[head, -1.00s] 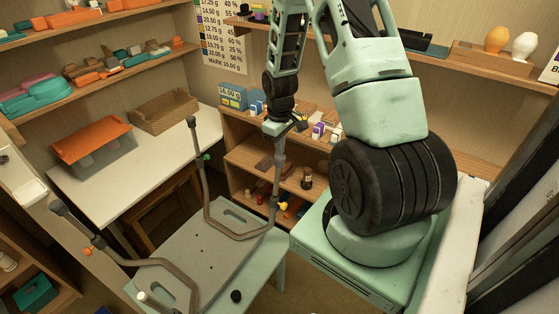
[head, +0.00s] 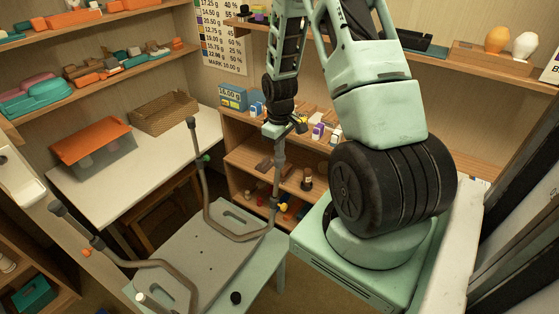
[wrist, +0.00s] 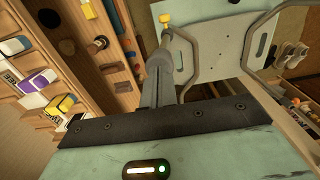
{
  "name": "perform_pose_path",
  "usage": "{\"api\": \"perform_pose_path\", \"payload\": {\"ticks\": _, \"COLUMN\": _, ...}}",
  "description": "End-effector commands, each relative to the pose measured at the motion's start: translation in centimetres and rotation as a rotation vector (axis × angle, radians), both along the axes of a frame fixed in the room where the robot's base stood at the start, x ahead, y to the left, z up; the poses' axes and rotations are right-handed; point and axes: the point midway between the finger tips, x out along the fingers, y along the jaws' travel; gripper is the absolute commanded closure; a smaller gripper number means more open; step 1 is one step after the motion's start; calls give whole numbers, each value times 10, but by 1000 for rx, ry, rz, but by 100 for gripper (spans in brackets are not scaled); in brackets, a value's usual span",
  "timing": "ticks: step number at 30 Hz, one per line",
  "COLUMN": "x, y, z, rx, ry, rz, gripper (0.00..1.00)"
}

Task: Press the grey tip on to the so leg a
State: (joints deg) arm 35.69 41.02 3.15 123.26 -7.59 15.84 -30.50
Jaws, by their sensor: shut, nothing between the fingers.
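An upside-down stool has a grey seat panel (head: 200,255) and bent grey-brown legs pointing up. The leg with the yellow clip (head: 283,206) rises at the right, directly under my gripper (head: 276,130). In the wrist view, this leg runs from the yellow clip (wrist: 166,20) towards the dark edge of my gripper (wrist: 150,126). A thicker grey sleeve, seemingly the grey tip (wrist: 158,80), is at its near end; its very end is hidden by my gripper. My gripper is shut, with nothing between its fingers, at the top of this leg. I cannot tell how deep the tip sits.
Other legs carry a green clip (head: 206,158) and an orange clip (head: 87,252). A black round piece (head: 236,297) lies on the green stand's front. Wooden shelves (head: 250,165) with small boxes and bottles stand close behind my gripper. A white table (head: 120,185) is at the left.

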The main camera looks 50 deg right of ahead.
Motion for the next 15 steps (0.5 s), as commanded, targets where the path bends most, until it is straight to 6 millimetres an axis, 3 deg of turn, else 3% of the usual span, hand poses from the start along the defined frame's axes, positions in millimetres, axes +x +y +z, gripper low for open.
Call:
{"api": "perform_pose_path", "payload": {"ticks": 5, "x": -1, "y": 0, "z": 3, "rx": 2, "ry": 2, "rz": 0, "gripper": 100}}
{"api": "perform_pose_path", "payload": {"ticks": 15, "x": -2, "y": -2, "z": 30, "rx": 1, "ry": 1, "rz": 0, "gripper": 100}}
